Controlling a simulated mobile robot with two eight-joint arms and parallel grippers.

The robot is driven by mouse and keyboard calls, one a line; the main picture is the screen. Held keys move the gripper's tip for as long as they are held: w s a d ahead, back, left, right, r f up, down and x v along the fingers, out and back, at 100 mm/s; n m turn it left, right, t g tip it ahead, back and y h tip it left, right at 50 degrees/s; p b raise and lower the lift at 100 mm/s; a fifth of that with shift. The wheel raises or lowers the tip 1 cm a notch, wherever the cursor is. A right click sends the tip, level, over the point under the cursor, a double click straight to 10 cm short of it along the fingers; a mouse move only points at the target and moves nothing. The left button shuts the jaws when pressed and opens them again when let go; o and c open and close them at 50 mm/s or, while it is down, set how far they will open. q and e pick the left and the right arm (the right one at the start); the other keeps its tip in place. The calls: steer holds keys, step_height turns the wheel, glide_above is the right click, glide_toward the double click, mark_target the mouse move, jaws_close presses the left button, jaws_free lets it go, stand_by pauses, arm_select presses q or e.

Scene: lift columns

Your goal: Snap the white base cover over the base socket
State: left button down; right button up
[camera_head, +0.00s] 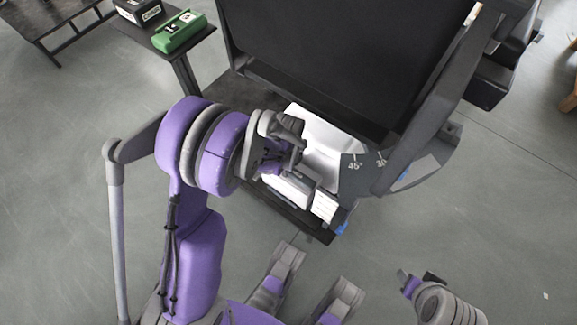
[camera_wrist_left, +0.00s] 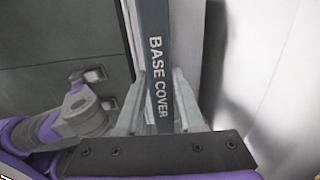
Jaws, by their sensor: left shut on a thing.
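My left gripper (camera_head: 292,160) is at the near side of the large dark machine. In the left wrist view its fingers (camera_wrist_left: 160,85) are shut on a dark grey strip lettered "BASE COVER" (camera_wrist_left: 158,60), the grip of the base cover. A smooth white surface (camera_wrist_left: 237,60) lies right of the strip. In the head view a white panel (camera_head: 322,138) shows beyond the gripper; I cannot tell whether it is the cover. The arm hides part of this area, and I cannot make out the base socket. My right gripper (camera_head: 410,283) is low right, away from the machine, its jaws unclear.
A dial marked "45°" (camera_head: 354,167) sits beside the white panel. A tall black panel (camera_head: 320,60) and slanted dark frame (camera_head: 425,105) rise behind. A side table (camera_head: 192,45) carries a green case (camera_head: 178,32) and a black-and-white box (camera_head: 138,11).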

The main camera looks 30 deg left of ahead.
stand_by(0.7)
arm_select(q)
jaws_free()
stand_by(0.3)
stand_by(0.4)
steer(key=shift+r+p, duration=3)
steer(key=shift+r, duration=1.25)
